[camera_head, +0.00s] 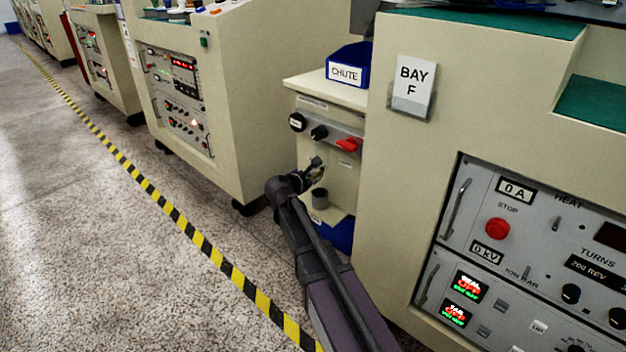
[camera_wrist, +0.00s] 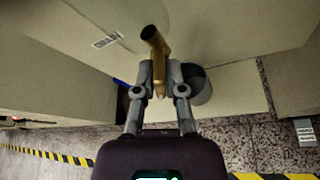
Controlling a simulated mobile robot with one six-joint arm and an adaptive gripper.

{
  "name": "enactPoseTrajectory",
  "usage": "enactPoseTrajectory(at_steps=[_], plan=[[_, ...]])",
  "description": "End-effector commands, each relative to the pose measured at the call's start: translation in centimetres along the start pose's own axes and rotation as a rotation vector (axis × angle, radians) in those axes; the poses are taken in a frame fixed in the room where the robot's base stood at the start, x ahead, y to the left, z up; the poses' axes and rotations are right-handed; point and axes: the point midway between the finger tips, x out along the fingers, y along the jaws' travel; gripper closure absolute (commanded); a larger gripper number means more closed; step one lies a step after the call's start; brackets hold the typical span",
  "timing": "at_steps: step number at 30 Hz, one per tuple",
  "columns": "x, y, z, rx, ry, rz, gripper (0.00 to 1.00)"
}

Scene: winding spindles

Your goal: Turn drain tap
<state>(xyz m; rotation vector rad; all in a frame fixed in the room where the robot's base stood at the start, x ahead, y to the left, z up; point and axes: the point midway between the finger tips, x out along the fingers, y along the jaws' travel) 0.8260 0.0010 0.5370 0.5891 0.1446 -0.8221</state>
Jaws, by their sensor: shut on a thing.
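The brass drain tap (camera_wrist: 158,42) shows in the wrist view, with a dark round end at its top and a lever running down between my fingers. A DRAIN label (camera_wrist: 107,40) is on the cream panel to its left. My gripper (camera_wrist: 160,80) is shut on the tap's lever, with one grey finger on each side. In the head view my gripper (camera_head: 311,174) is at the front of the small cabinet (camera_head: 341,190), and it mostly hides the tap there.
A grey cylinder (camera_wrist: 198,86) is close to the right finger; it also shows below my gripper in the head view (camera_head: 320,198). The cabinet bears a red knob (camera_head: 347,145), dark knobs and a blue CHUTE bin (camera_head: 349,66). A large BAY F machine (camera_head: 420,150) stands at right. The floor at left is clear.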

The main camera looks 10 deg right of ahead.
Motion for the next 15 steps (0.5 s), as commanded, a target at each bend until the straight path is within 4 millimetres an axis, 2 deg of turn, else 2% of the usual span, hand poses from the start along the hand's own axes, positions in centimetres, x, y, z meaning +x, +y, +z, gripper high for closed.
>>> enactPoseTrajectory(at_steps=[1, 15], plan=[[0.04, -0.64, 0.03, 0.039, -0.002, 0.006, 1.00], [0.06, -0.64, 0.10, 0.292, -0.004, 0.109, 1.00]])
